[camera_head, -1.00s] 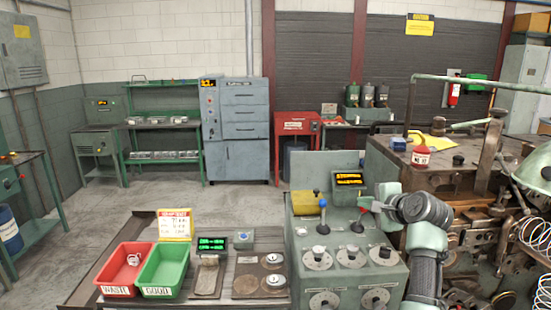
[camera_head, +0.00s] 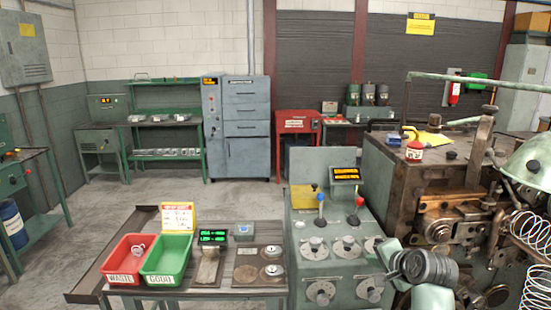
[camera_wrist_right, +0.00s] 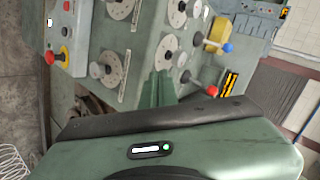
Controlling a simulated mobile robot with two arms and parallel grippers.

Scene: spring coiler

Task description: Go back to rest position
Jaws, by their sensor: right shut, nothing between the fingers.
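My right gripper (camera_head: 384,262) is low at the front right of the green control console (camera_head: 310,242) in the head view. It is shut and empty, apart from the levers. The red-knobbed lever (camera_head: 359,200) and blue-knobbed lever (camera_head: 320,197) stand on the console above and left of it. In the right wrist view the shut green fingers (camera_wrist_right: 157,88) point toward the console's dials, with the red knob (camera_wrist_right: 186,76) and blue knob (camera_wrist_right: 227,47) to their right. My left gripper is not in view.
The coiling machine (camera_head: 400,185) stands close on the right, with loose springs (camera_head: 530,232) at the edge. A table at front left carries a red bin (camera_head: 122,262) and a green bin (camera_head: 165,260). The floor behind the table is clear.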

